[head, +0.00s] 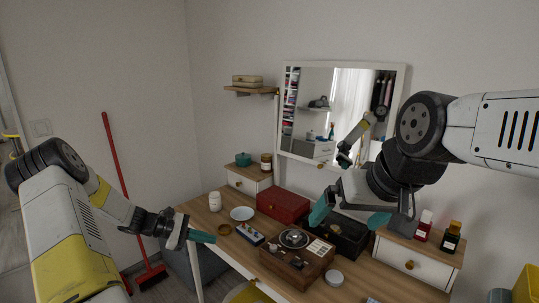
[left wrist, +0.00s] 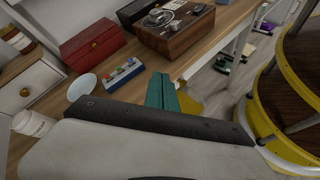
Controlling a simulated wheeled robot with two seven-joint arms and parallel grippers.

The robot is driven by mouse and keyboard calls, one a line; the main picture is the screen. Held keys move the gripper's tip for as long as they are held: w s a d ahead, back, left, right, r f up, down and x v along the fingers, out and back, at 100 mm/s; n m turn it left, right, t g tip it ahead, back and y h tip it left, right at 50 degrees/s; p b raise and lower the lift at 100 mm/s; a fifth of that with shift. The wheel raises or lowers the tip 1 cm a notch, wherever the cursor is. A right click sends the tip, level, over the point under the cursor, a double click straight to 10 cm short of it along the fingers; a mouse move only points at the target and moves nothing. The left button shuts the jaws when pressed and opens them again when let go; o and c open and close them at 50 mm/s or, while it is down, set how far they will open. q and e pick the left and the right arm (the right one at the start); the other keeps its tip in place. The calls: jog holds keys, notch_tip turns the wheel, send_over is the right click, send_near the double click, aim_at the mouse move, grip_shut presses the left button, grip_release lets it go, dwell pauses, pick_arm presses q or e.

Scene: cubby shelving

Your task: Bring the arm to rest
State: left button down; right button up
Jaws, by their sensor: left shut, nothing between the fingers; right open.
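My left arm comes in from the left in the head view. Its gripper (head: 203,237) has its teal fingers together with nothing between them, in front of the wooden table's left part. In the left wrist view the shut fingers (left wrist: 162,92) show beside the table edge, apart from the things on the table. My right gripper (head: 349,217) is open, its teal fingers spread above the open dark box (head: 347,240) at the back of the table. I cannot tell how high above the box they are.
The wooden table (head: 208,216) holds a red box (head: 283,205), a white plate (head: 242,213), a white jar (head: 215,201) and a wooden turntable box (head: 297,262). A mirror (head: 309,159) stands behind. A red broom (head: 115,160) leans at the left. A yellow-rimmed stool (left wrist: 258,120) stands near my left gripper.

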pick_arm(q)
jog(key=s+d+r+m+y, duration=0.2)
jog(key=s+r+m, duration=0.15)
jog(key=r, duration=0.35)
jog(key=s+d+r+m+g+y, duration=0.1)
jog(key=s+d+r+m+y, duration=0.2)
jog(key=s+r, duration=0.3)
jog(key=s+d+r+m+y, duration=0.2)
jog(key=s+r+m, duration=0.15)
jog(key=r, duration=0.45)
jog(key=s+r+m+t+y, duration=0.1)
jog(key=s+r+m+t, duration=0.1)
jog(key=s, duration=0.6)
jog(key=s+r+m+t+y, duration=0.2)
jog(key=s+r+m, duration=0.1)
jog(key=s+r, duration=0.3)
jog(key=shift+s+m, duration=0.4)
jog(key=shift+s, duration=0.5)
